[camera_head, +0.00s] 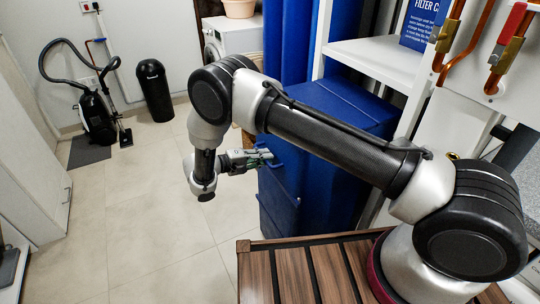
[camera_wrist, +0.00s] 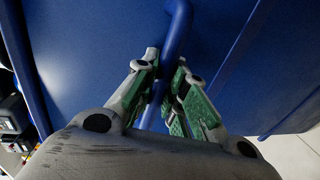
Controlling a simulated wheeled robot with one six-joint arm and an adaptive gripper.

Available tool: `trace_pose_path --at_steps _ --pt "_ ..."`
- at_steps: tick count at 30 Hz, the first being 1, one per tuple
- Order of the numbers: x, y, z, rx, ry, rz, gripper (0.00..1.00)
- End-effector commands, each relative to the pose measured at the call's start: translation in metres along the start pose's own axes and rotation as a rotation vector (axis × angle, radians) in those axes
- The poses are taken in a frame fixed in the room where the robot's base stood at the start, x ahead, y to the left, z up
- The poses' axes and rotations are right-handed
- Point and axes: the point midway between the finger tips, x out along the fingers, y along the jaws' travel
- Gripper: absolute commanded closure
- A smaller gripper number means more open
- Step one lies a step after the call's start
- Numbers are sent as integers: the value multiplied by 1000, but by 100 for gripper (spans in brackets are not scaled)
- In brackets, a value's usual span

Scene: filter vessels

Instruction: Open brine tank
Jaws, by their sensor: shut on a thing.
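The blue brine tank (camera_head: 345,105) stands against the white shelving, to the right of my gripper in the head view. Its top looks level, and part of it is hidden behind my arm. My gripper (camera_head: 264,158) reaches the tank's left side. In the wrist view, the tank's blue wall (camera_wrist: 90,50) fills most of the picture. A blue rod-like handle (camera_wrist: 179,22) runs down between my green-padded fingers (camera_wrist: 167,62), which are closed around it. The lower end of the handle is partly hidden by the fingers.
A slatted wooden bench top (camera_head: 290,272) lies below my arm. White shelves (camera_head: 380,58) and copper pipes (camera_head: 470,40) stand at the right. A black bin (camera_head: 154,90) and a vacuum cleaner (camera_head: 97,118) stand at the back left.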

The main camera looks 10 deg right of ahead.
Motion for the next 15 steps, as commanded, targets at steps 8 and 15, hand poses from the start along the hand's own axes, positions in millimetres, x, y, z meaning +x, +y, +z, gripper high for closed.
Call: trace_pose_path --at_steps 8,15 --pt "-1 -1 0 0 2 -2 100" --pt "-1 0 0 0 1 -1 65"
